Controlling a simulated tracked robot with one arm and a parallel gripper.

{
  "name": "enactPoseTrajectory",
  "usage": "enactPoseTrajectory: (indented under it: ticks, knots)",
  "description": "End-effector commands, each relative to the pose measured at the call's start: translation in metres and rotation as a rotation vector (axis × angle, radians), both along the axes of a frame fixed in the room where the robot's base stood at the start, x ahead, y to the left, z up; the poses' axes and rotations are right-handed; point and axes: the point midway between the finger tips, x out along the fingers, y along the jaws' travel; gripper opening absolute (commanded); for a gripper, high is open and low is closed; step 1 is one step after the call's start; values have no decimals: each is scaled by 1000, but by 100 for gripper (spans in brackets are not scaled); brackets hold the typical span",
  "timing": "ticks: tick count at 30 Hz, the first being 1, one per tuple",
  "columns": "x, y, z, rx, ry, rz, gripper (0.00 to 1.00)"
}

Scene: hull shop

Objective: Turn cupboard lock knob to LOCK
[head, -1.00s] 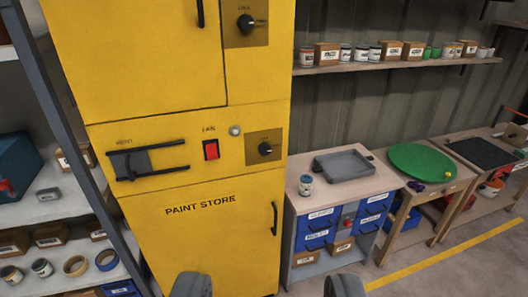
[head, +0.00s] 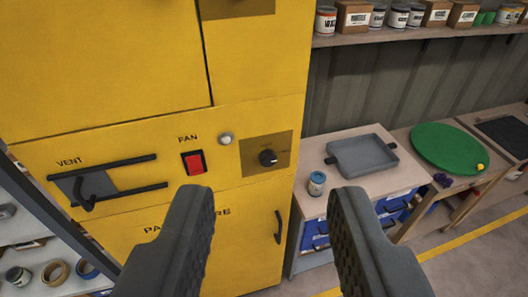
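The yellow cupboard (head: 130,60) marked PAINT STORE fills the left and middle of the view. A black round knob (head: 268,157) sits on a brown plate on its middle panel, right of the red fan switch. The plate's lettering is too small to read, and the knob's setting is unclear. A second brown plate (head: 238,8) is cut off at the top edge; its knob is out of view. My gripper (head: 272,200) is open and empty, its fingers apart in front of the cupboard, below the middle-panel knob and apart from it.
A red fan switch (head: 194,162), a small round light (head: 225,139) and the vent slider (head: 100,183) share the panel. A door handle (head: 278,227) stands out below. To the right are a bench with a grey tray (head: 362,155) and a small can (head: 317,183).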

Motion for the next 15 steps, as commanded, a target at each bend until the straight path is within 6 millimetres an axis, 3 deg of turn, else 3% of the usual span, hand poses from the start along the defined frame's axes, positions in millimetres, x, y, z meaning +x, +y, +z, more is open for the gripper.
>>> enactPoseTrajectory:
  ticks: [8,11,15]
  knots:
    - [0,0,0,0,-1,0,36]
    - [2,0,-1,6,-1,1,58]
    - [29,4,-23,86,-11,4,58]
